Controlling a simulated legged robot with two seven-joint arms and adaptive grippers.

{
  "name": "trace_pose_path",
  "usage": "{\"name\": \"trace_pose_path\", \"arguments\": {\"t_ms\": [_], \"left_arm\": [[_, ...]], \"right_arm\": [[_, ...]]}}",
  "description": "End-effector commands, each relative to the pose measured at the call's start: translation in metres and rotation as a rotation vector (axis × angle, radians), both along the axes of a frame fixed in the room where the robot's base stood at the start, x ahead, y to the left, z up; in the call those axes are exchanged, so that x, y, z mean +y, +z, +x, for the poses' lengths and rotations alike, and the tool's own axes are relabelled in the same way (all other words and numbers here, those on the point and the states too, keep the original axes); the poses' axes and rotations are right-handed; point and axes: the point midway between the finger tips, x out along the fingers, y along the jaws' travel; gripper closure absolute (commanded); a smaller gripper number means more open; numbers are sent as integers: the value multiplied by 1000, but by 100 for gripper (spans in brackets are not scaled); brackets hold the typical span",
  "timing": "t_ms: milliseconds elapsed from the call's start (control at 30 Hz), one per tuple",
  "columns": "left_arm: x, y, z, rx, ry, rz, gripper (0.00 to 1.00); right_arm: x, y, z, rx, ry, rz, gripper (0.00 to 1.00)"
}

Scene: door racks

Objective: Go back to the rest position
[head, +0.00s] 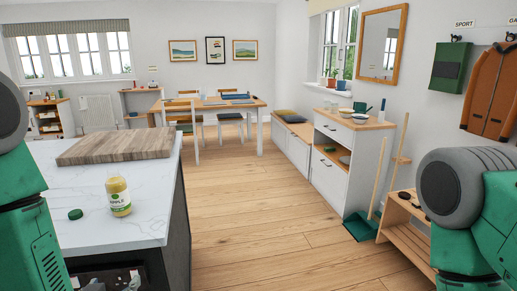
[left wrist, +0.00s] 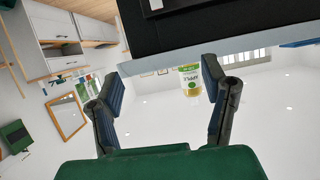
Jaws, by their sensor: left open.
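A small bottle with a green-and-white apple label (head: 119,194) stands upright on the white counter, next to a round green lid (head: 75,214). In the left wrist view, which is turned over, the bottle (left wrist: 190,80) shows beyond and between the fingers of my left gripper (left wrist: 165,108). The fingers are wide apart with nothing between them, and do not touch the bottle. In the head view my left arm comes in at the left edge, but I cannot make out its fingers. My right arm shows at the right edge; its gripper is out of view.
The counter (head: 145,232) holds a wooden board (head: 118,148); dark compartments (head: 115,278) sit below its edge. A white cabinet (head: 345,180), a broom with a green dustpan (head: 361,226) and a wooden bench (head: 408,240) stand on the right. The wooden floor (head: 250,235) between is clear.

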Motion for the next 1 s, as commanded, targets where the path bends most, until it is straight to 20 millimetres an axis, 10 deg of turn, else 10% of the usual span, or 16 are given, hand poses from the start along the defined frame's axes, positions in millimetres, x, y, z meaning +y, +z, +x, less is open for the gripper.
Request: {"name": "trace_pose_path", "arguments": {"t_ms": [167, 400, 600, 1000], "left_arm": [[-15, -67, -43, 240, -71, -39, 33], [-32, -167, -169, 748, -171, -97, 33], [-33, -198, -256, 1053, -204, -112, 33], [-32, -202, -279, 1136, -209, -115, 33]], "right_arm": [[0, -5, 0, 1, 0, 0, 60], [0, -13, -1, 1, 0, 0, 60], [0, -17, -1, 1, 0, 0, 60], [0, -17, -1, 1, 0, 0, 60]]}}
